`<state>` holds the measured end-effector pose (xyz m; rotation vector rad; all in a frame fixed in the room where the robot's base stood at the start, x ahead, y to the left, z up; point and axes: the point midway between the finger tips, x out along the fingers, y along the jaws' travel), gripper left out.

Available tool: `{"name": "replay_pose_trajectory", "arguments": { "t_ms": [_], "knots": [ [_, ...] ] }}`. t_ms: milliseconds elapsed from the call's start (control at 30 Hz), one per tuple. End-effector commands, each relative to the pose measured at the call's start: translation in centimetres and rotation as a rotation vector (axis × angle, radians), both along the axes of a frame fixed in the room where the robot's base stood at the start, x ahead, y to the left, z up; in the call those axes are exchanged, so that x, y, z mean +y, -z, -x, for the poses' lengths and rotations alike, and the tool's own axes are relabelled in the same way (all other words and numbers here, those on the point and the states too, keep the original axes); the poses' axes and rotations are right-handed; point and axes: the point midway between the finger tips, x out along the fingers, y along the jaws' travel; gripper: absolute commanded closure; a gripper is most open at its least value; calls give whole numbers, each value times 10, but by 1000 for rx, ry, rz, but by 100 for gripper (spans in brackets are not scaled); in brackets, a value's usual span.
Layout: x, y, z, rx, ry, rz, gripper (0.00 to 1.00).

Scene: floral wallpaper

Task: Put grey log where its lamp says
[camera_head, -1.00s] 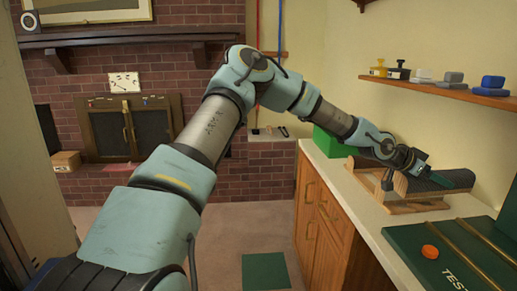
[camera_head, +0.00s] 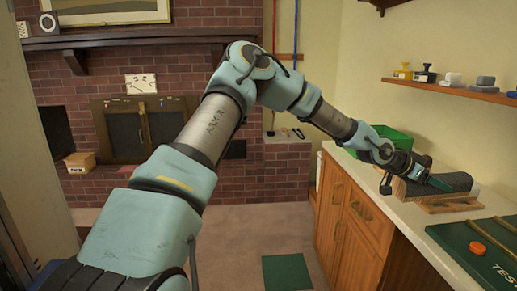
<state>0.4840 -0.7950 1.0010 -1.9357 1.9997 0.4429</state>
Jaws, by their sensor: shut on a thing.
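The grey log (camera_head: 455,181) is a dark rounded bar with a pale end, on the counter side at the right. My gripper (camera_head: 430,178) is at the log, with its jaws shut on it. A low wooden rack (camera_head: 452,207) shows just under the log. I cannot tell whether the log touches the rack or is slightly above it. The gripper and wrist hide part of the log. A green board (camera_head: 455,240) with an orange button (camera_head: 477,248) and the letters "TEST" lies nearer on the counter, cut off by the picture edge. I cannot make out a lit lamp.
A green bin (camera_head: 397,142) stands behind my wrist on the counter (camera_head: 390,207). A wall shelf (camera_head: 450,90) above holds several small yellow, black, grey and blue items. Wooden cabinets (camera_head: 345,215) front the counter. A green mat (camera_head: 287,272) lies on open floor.

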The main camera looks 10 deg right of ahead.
Motion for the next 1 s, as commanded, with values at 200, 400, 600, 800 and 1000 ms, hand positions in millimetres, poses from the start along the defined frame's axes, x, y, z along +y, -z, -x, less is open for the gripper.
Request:
{"name": "replay_pose_trajectory", "arguments": {
  "t_ms": [200,400,600,800,1000],
  "knots": [
    [19,4,-5,-3,-45,1,100],
    [55,17,-13,-2,-129,-3,100],
    [122,37,-30,-2,-287,-5,100],
    [226,71,-58,1,-537,-6,100],
    [329,104,-85,2,-790,-7,100]
  ]
}}
